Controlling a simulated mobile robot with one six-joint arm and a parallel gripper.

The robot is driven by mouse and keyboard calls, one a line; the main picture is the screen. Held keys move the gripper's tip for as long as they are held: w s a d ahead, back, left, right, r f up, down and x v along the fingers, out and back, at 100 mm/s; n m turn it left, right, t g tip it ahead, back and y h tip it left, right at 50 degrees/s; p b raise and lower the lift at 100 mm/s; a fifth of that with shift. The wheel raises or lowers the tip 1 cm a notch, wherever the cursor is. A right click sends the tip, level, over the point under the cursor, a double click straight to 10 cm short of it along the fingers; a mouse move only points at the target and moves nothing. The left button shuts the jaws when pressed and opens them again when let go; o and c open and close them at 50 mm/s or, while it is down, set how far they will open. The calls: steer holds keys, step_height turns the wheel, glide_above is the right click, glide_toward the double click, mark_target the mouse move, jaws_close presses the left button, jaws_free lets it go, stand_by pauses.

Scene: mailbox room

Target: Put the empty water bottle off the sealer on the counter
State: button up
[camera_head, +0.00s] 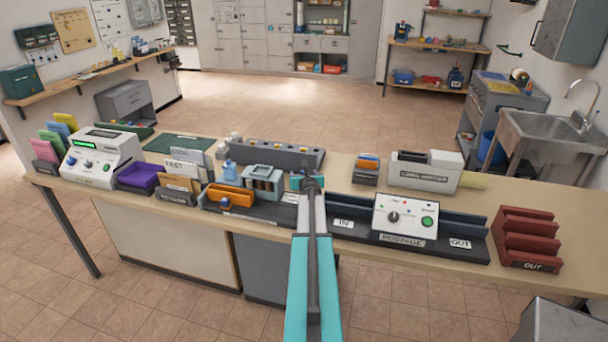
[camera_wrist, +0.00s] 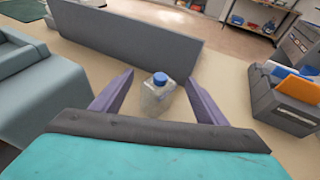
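A clear plastic bottle with a blue cap (camera_wrist: 158,95) stands upright between my gripper's fingers in the wrist view, with beige counter around it. My gripper (camera_wrist: 157,92) is open, with a gap between each finger and the bottle. In the head view, my gripper (camera_head: 309,184) is over the middle of the counter (camera_head: 340,258) and hides the bottle. A grey-blue device (camera_head: 263,181) sits just left of it; it also shows at the left of the wrist view (camera_wrist: 40,105). I cannot tell whether it is the sealer.
A long grey rack (camera_head: 270,154) stands behind the gripper. A card holder (camera_head: 366,170) and a labelled grey box (camera_head: 425,172) stand back right. The postage machine (camera_head: 406,217) is front right, beside a red rack (camera_head: 526,238). Some bare counter lies behind the postage machine.

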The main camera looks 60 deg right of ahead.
steer(key=shift+r, duration=0.15)
steer(key=b+v, duration=0.1)
steer(key=v, duration=1.1)
steer(key=shift+b, duration=0.3)
stand_by(0.3)
stand_by(0.5)
stand_by(0.4)
